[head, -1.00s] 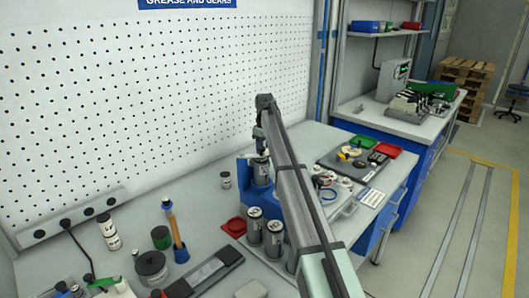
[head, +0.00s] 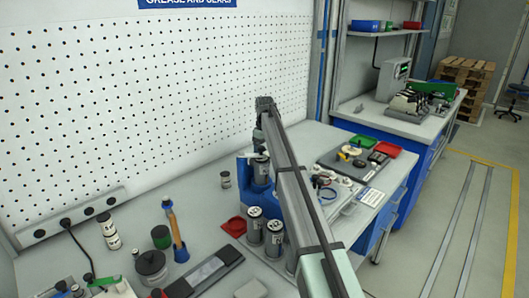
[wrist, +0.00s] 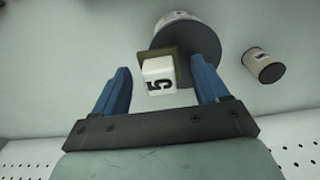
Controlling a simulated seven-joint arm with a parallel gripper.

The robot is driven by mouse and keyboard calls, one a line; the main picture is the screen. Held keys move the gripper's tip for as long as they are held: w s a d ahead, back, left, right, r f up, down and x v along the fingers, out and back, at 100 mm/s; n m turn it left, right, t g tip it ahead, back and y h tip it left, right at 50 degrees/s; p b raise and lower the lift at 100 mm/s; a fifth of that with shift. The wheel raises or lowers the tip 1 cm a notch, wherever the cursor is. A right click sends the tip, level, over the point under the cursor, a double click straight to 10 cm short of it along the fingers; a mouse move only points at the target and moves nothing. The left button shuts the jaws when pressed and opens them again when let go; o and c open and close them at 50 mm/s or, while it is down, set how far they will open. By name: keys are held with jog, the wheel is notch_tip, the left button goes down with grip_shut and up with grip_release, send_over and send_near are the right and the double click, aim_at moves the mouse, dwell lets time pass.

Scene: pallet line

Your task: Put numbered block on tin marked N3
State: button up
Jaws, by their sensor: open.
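In the wrist view, a white block (wrist: 159,83) marked 5 lies between the two blue fingers of my open gripper (wrist: 162,88), with a gap on each side. An olive square piece shows against the block, and a dark round form with a pale end (wrist: 190,42) is behind it. In the head view, a grey tin (head: 260,172) is below the end of my arm, by a blue shape. Two more grey tins, one (head: 254,226) and another (head: 273,239), stand nearer. Their markings are too small to read, so I cannot tell which is N3. My arm hides part of this area.
A small pale tin (head: 226,180) stands left of my arm's end and also shows in the wrist view (wrist: 264,66). A grey tray (head: 340,160) is at right. The pegboard stands behind.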

notch_tip(320, 180, up, 12)
jog(key=shift+r, duration=0.15)
dwell(0.5)
dwell(0.3)
